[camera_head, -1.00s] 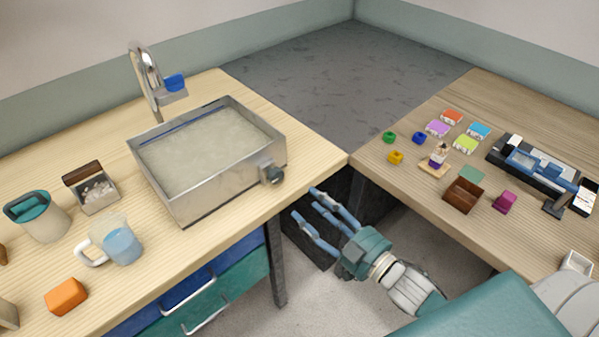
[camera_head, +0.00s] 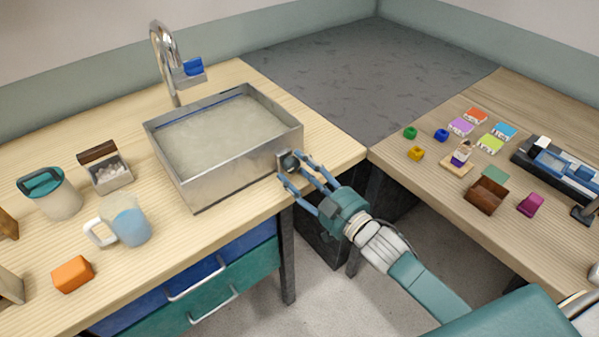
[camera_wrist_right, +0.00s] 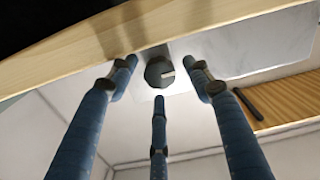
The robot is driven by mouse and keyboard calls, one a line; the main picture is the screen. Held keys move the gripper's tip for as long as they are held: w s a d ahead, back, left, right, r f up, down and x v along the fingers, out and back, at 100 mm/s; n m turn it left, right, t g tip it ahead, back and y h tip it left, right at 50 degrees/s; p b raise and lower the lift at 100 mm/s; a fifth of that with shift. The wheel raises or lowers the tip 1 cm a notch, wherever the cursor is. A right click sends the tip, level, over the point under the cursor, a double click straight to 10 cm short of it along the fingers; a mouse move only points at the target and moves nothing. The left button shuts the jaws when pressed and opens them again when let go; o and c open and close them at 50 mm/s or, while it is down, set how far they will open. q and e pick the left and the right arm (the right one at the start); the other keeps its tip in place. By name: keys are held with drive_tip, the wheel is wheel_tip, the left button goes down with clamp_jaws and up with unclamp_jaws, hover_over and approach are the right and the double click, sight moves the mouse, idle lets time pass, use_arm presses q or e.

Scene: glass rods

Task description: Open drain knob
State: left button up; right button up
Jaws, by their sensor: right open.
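The drain knob (camera_head: 290,163) is a dark round knob on the front right wall of the metal sink (camera_head: 225,172). In the right wrist view the knob (camera_wrist_right: 159,72) shows a pale mark on its face and lies between the blue fingers, just beyond their tips. My right gripper (camera_head: 305,175) is open, with its fingers spread around the knob. Whether any finger touches it, I cannot tell. The sink holds cloudy, pale water (camera_head: 222,133). My left gripper is out of view.
A faucet (camera_head: 165,60) with a blue part stands behind the sink. A measuring jug (camera_head: 128,222), a teal-lidded container (camera_head: 52,192), a small box (camera_head: 108,170) and an orange block (camera_head: 73,274) lie left. Several small items cover the right table (camera_head: 450,210).

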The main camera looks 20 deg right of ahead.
drive_tip(key=c, duration=1.2)
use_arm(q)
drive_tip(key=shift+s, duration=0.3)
use_arm(e)
drive_tip(key=shift+o, duration=0.2)
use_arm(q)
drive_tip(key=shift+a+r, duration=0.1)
use_arm(e)
drive_tip(key=shift+n, duration=0.3)
drive_tip(key=n+p, duration=0.1)
drive_tip(key=n, duration=0.1)
drive_tip(key=shift+r+n, duration=0.1)
drive_tip(key=shift+n, duration=0.2)
drive_tip(key=n, duration=0.2)
drive_tip(key=shift+n+p, duration=0.3)
drive_tip(key=shift+p, duration=0.1)
drive_tip(key=n, duration=0.5)
drive_tip(key=shift+n, duration=0.3)
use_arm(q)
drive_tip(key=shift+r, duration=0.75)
use_arm(e)
drive_tip(key=n, duration=0.6)
drive_tip(key=shift+a+f+n, duration=0.1)
drive_tip(key=shift+f+n, duration=0.1)
drive_tip(key=shift+n, duration=0.1)
drive_tip(key=shift+s, duration=0.1)
